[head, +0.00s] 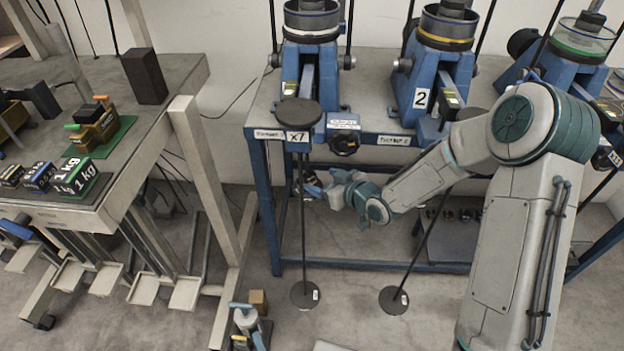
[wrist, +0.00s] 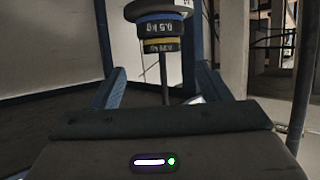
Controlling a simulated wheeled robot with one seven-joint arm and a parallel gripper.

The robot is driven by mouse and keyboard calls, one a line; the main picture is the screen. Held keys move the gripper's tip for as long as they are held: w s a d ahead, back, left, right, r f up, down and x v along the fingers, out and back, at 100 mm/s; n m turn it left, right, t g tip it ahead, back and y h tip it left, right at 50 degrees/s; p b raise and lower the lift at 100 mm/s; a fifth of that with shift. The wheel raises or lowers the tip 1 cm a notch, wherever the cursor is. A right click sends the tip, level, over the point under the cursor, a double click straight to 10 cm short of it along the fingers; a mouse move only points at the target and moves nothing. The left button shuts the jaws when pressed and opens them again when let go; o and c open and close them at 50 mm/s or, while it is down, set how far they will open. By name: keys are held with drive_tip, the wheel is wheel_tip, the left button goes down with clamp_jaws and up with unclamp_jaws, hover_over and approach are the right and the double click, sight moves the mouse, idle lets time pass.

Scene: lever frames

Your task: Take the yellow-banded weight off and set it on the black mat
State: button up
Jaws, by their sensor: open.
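The yellow-banded weight (wrist: 160,45) shows in the wrist view, a dark disc against a blue-banded weight (wrist: 159,28), with a wider grey plate (wrist: 156,8) beyond. All are on a thin rod. My gripper (head: 314,186) is beside the left hanging rod (head: 301,215) in the head view. In the wrist view my gripper (wrist: 161,75) is open, with the rod between its fingers and the weights beyond the fingertips. Nothing is held. I cannot make out the yellow band on this rod in the head view.
A table (head: 185,82) at left carries a black block (head: 144,76), a green mat (head: 120,135) and several banded weights (head: 75,177) near its front edge. The blue bench frame (head: 266,200) stands close to my gripper. A second rod (head: 428,235) hangs to the right.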

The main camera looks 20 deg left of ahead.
sight(311, 177)
drive_tip(key=x, duration=0.5)
drive_tip(key=shift+w+a+f, duration=0.1)
drive_tip(key=shift+a+f, duration=0.15)
drive_tip(key=shift+f, duration=0.1)
drive_tip(key=c, duration=1.1)
drive_tip(key=shift+o, duration=0.2)
drive_tip(key=shift+r, duration=0.1)
drive_tip(key=shift+r, duration=0.4)
drive_tip(key=r, duration=0.2)
drive_tip(key=shift+d+r, duration=0.35)
drive_tip(key=s+d, duration=0.9)
drive_tip(key=d, duration=0.5)
drive_tip(key=shift+s+d+p, duration=0.25)
drive_tip(key=shift+d+p, duration=0.05)
drive_tip(key=shift+d, duration=0.05)
